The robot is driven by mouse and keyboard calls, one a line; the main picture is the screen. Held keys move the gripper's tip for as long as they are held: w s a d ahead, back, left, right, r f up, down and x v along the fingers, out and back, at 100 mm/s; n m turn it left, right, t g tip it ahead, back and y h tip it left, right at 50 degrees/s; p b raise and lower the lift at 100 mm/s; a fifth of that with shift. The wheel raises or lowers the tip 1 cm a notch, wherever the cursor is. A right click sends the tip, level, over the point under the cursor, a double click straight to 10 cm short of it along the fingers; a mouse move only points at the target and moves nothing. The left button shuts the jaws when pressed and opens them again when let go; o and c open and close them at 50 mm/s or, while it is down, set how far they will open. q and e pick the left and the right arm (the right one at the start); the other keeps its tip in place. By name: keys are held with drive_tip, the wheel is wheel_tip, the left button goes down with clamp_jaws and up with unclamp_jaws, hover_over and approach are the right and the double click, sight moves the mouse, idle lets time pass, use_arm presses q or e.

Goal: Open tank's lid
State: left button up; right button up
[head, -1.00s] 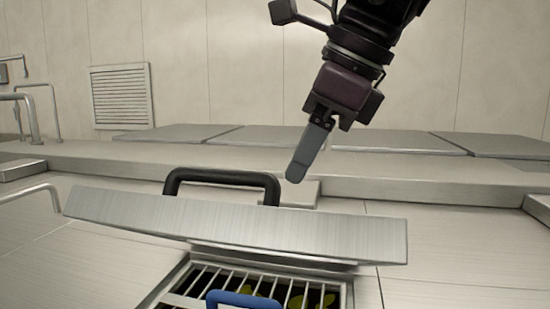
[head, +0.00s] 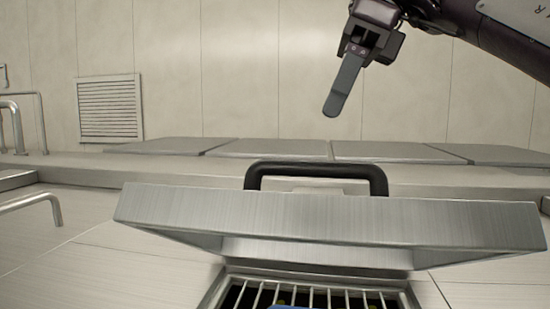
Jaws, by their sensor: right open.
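The tank's lid (head: 330,222) is a brushed metal plate that stands tilted up above the tank's opening. Its black handle (head: 316,168) is on the lid's upper side. Below the lid, a metal grate (head: 312,297) covers the dark opening, with small yellow-green bits behind the bars. My right gripper (head: 340,100) is above and behind the lid, apart from the handle, open and empty. Its fingers overlap in this view, so one finger mostly shows. My left gripper is not in view.
A blue piece (head: 290,307) shows at the bottom edge on the grate. Bent metal rails (head: 32,206) stand at the left. Flat grey panels (head: 270,148) lie behind the lid, before a pale wall with a vent (head: 109,108). The space around my right gripper is clear.

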drive_tip(key=shift+w+f, duration=0.15)
drive_tip(key=shift+f, duration=0.2)
drive_tip(key=b+x, duration=0.1)
drive_tip(key=x, duration=0.1)
drive_tip(key=b+x, duration=0.1)
drive_tip(key=x, duration=0.1)
drive_tip(key=b+x, duration=0.1)
drive_tip(key=x, duration=0.1)
drive_tip(key=shift+d+f+b, duration=0.15)
drive_tip(key=shift+f+b, duration=0.25)
drive_tip(key=shift+a+f, duration=0.15)
drive_tip(key=shift+a, duration=0.1)
drive_tip(key=shift+d, duration=0.2)
drive_tip(key=shift+c, duration=0.9)
clamp_jaws()
